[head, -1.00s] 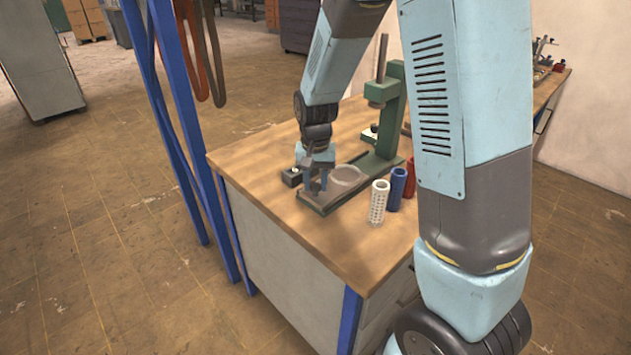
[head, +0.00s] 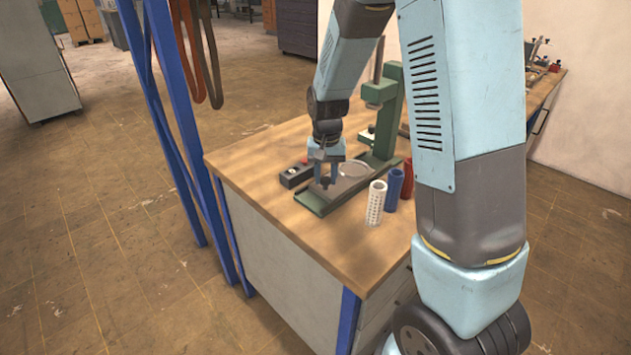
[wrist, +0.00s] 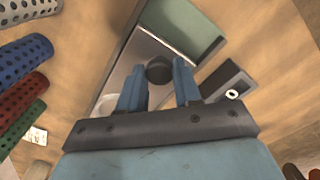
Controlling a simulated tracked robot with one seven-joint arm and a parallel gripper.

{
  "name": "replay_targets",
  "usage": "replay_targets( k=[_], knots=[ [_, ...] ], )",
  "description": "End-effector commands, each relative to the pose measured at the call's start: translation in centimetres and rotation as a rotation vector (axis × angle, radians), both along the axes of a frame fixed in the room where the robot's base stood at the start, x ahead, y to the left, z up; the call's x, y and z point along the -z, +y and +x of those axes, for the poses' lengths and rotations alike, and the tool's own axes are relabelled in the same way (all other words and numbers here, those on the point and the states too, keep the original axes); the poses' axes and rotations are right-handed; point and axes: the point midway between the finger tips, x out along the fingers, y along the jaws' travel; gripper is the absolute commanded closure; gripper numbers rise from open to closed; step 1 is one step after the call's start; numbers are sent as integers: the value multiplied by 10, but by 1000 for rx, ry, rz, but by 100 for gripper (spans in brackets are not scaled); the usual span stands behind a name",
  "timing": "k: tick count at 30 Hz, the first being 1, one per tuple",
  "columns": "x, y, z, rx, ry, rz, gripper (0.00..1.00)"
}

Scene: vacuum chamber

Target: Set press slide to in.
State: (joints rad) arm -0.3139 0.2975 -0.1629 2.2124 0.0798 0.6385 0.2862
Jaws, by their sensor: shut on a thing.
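The green press (head: 392,120) stands on the wooden bench, its column at the back right of its flat base (head: 312,204). A grey slide with a pale round disc (head: 353,169) lies on that base, and its metal plate (wrist: 122,68) shows in the wrist view. My gripper (head: 325,181) is down at the front end of the slide. Its fingers are shut on the dark round slide knob (wrist: 158,70), which sits between them in the wrist view. The disc is near the column. My gripper partly hides the slide's front end.
White (head: 376,203), blue (head: 394,188) and red (head: 408,178) perforated tubes stand right of the base. Blue posts rise left of the bench. The front left benchtop is clear.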

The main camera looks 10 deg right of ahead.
Motion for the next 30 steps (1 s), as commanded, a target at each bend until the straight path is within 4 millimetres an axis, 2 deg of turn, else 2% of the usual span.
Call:
replay_targets(
  k=[3, 9, 15, 23, 24, 30],
  knots=[
    [0, -20, 14, 6, -3, 0, 100],
    [0, -47, 32, 4, -4, 0, 100],
    [-1, -56, 39, 1, -4, 0, 100],
    [-1, -58, 39, 3, -7, -1, 100],
    [-1, -58, 40, 4, -7, -1, 64],
    [-1, -57, 39, 2, -5, -1, 45]
  ],
)
